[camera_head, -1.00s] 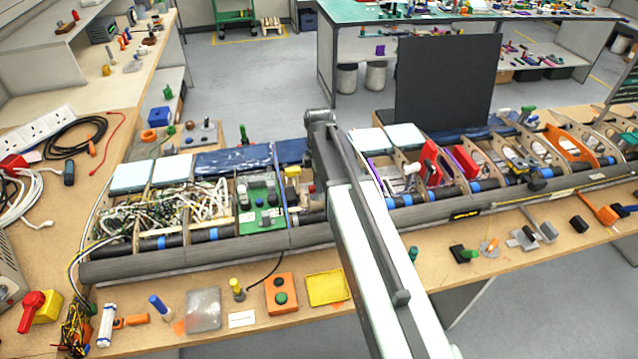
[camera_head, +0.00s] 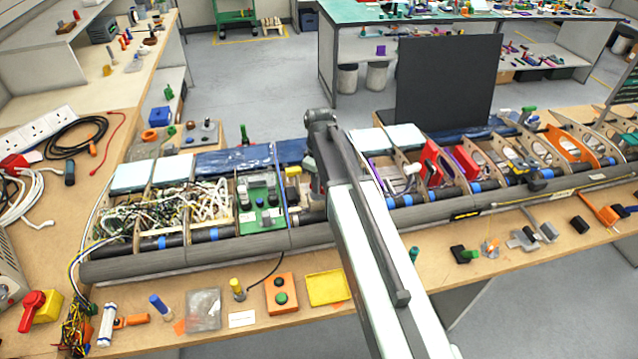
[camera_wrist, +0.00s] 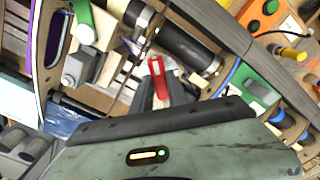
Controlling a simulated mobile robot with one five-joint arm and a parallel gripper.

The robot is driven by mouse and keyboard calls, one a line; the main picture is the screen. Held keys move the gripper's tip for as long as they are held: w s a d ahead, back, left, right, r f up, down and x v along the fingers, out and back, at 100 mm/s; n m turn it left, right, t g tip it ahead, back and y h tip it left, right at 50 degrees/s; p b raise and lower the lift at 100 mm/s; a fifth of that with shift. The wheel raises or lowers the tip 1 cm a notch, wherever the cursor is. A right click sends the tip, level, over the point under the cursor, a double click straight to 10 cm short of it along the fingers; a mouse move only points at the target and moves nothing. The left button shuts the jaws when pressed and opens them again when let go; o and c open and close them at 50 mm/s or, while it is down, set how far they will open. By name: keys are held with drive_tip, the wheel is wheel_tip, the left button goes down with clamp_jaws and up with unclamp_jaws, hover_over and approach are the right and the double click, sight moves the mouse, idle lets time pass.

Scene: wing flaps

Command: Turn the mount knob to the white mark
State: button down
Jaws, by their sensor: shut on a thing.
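My gripper (camera_wrist: 160,92) points into an open bay of the wing flap in the wrist view. It is shut on a small red piece, which looks like the mount knob (camera_wrist: 157,74), above a dark tube and pale wooden ribs. The knob's lower part is hidden by the fingers. I cannot make out the white mark. In the head view my arm crosses the middle of the wing flap (camera_head: 190,262) and hides the gripper and the knob.
A green board (camera_head: 262,218) lies in the bay left of my arm. An orange button box (camera_head: 280,293) and a yellow tray (camera_head: 327,288) stand on the bench in front. A black panel (camera_head: 447,80) rises behind the wing. Wooden ribs closely surround my gripper.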

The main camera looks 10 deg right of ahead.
drive_tip(key=m, duration=0.8)
drive_tip(key=shift+m, duration=0.3)
idle(0.3)
drive_tip(key=c, duration=1.3)
unclamp_jaws()
wheel_tip(320, 180, up, 8)
drive_tip(key=p, duration=0.8)
drive_tip(key=shift+f, duration=0.15)
